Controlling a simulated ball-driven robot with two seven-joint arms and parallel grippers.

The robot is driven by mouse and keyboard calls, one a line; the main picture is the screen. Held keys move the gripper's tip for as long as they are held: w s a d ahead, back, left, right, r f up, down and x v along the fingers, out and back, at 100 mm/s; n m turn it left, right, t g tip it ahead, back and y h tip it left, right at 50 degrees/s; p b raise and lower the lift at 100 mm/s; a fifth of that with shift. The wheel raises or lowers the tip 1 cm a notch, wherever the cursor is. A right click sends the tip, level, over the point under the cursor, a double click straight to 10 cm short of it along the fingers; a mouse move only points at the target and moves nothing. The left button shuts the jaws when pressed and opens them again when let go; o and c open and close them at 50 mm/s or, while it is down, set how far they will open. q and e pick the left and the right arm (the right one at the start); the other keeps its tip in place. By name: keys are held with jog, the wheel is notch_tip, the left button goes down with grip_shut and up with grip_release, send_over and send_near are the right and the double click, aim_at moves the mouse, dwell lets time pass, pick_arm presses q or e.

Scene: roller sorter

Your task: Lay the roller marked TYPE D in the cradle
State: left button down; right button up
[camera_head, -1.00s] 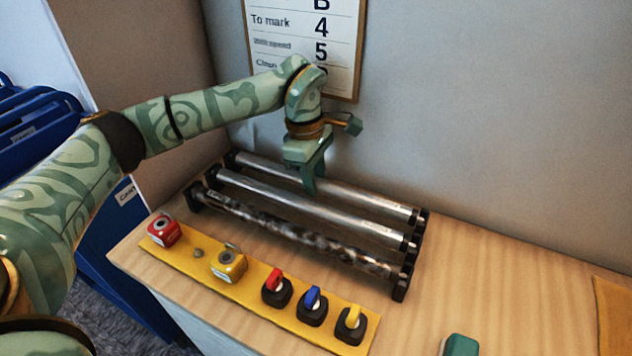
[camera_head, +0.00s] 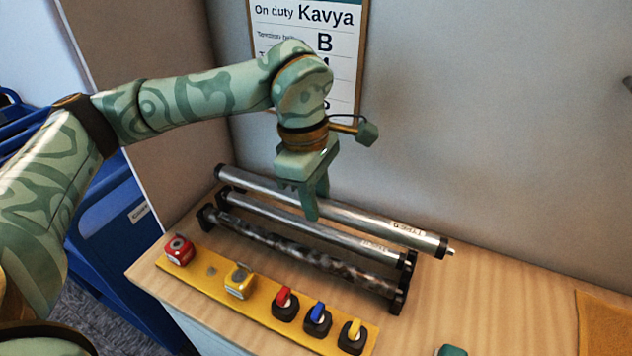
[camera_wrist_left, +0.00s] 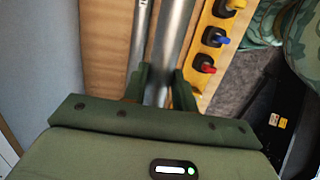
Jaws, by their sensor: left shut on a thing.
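My left gripper (camera_head: 314,198) is shut on the rear silver roller (camera_head: 372,219) near its middle, holding it above the rack. The roller has black end caps, a metal pin at the right end and a white label, upside down and too small to read surely. In the left wrist view the held roller (camera_wrist_left: 172,48) runs between the fingers (camera_wrist_left: 157,90). A second silver roller (camera_head: 338,236) and a dark mottled front roller (camera_head: 322,260) lie in the black rack (camera_head: 400,300). I cannot pick out a separate cradle. My right gripper is out of view.
A yellow panel (camera_head: 212,272) with a red and a yellow button box and red, blue and yellow switches runs in front of the rack. An orange-brown mat (camera_head: 604,325) lies far right. The wooden bench between is mostly clear. Blue bins (camera_head: 105,215) stand at left.

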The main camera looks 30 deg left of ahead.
pick_arm(q)
notch_tip(320, 180, up, 6)
jog(key=s+d+p, duration=0.1)
jog(key=s+p, duration=0.1)
jog(key=p, duration=0.2)
jog(key=shift+s+f, duration=0.15)
jog(key=shift+f, duration=0.05)
dwell(0.4)
